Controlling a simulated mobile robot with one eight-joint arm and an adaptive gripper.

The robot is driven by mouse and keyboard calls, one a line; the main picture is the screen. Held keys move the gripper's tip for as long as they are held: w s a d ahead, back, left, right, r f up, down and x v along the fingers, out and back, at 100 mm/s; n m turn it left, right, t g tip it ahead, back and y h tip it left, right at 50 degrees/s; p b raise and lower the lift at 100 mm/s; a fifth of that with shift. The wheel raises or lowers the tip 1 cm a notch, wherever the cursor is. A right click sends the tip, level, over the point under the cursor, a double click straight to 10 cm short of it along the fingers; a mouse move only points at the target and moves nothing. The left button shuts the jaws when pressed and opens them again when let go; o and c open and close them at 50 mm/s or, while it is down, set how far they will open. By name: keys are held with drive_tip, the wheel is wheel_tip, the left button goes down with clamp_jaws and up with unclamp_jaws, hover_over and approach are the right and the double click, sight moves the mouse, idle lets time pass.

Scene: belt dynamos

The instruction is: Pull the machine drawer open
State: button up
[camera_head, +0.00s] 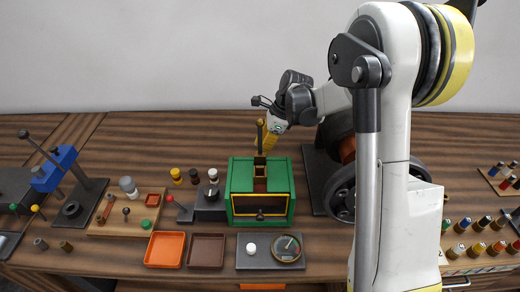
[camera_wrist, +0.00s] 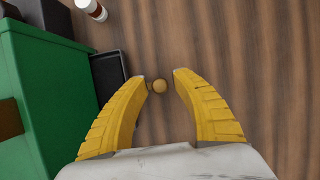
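The green machine (camera_head: 236,198) stands mid-table, with a dark, yellow-framed front panel (camera_head: 275,206) bearing a small knob (camera_head: 260,217). The panel looks closed. My gripper (camera_head: 262,148) is above and behind the machine's top, its yellow fingers pointing down.
An orange tray (camera_head: 165,250), a brown tray (camera_head: 206,250) and a dark plate with a gauge (camera_head: 287,248) lie in front of the machine. Small bottles (camera_head: 194,175) and a black block with a knob (camera_head: 211,203) stand left. The wrist view shows bare wood right of the gripper.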

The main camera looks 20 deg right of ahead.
drive_tip(key=shift+r, duration=0.1)
drive_tip(key=v, duration=1.2)
